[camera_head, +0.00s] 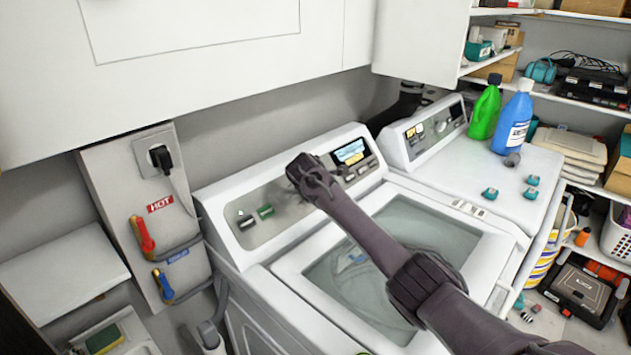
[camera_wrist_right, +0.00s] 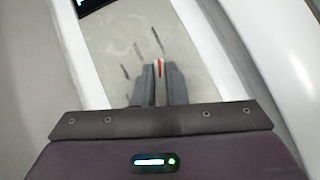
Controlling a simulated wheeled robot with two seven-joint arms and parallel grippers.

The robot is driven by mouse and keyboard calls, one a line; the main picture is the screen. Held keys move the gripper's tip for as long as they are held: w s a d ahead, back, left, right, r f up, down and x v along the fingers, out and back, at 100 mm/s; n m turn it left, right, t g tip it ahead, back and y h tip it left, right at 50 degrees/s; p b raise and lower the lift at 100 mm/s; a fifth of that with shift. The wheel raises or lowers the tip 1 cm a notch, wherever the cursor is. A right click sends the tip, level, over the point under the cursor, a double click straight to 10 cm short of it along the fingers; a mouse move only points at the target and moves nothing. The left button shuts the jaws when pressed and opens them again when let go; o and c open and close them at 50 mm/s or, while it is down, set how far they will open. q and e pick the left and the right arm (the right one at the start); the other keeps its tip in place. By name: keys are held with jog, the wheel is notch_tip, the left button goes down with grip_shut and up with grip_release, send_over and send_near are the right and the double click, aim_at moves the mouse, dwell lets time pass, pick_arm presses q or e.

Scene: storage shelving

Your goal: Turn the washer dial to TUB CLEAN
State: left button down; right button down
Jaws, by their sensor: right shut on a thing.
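The white top-load washer (camera_head: 330,330) has a grey control panel (camera_head: 290,208) with a lit display (camera_head: 349,152) and small buttons. My right gripper (camera_head: 300,168) reaches up across the lid to the middle of this panel, and its hand hides the dial in the head view. In the right wrist view my right gripper (camera_wrist_right: 160,78) is shut on the dial (camera_wrist_right: 159,68). Only a thin pale strip of the dial with a red line shows between the fingers. Several dark marks lie around it, too blurred to read. My left gripper is out of view.
A second white machine (camera_head: 530,195) stands to the right, with a green bottle (camera_head: 484,108) and a blue bottle (camera_head: 514,118) on top. A white cabinet (camera_head: 200,60) overhangs the back. Hot and cold valves (camera_head: 143,237) are on the left.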

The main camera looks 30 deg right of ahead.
jog(key=shift+m+g, duration=0.5)
jog(key=shift+m, duration=0.2)
jog(key=shift+y, duration=0.3)
jog(key=c, duration=1.5)
grip_release()
jog(key=shift+d, duration=0.1)
jog(key=shift+o, duration=0.2)
jog(key=b+v, duration=0.1)
jog(key=v, duration=0.6)
jog(key=shift+a+r, duration=0.25)
jog(key=shift+r, duration=0.05)
jog(key=shift+s, duration=0.1)
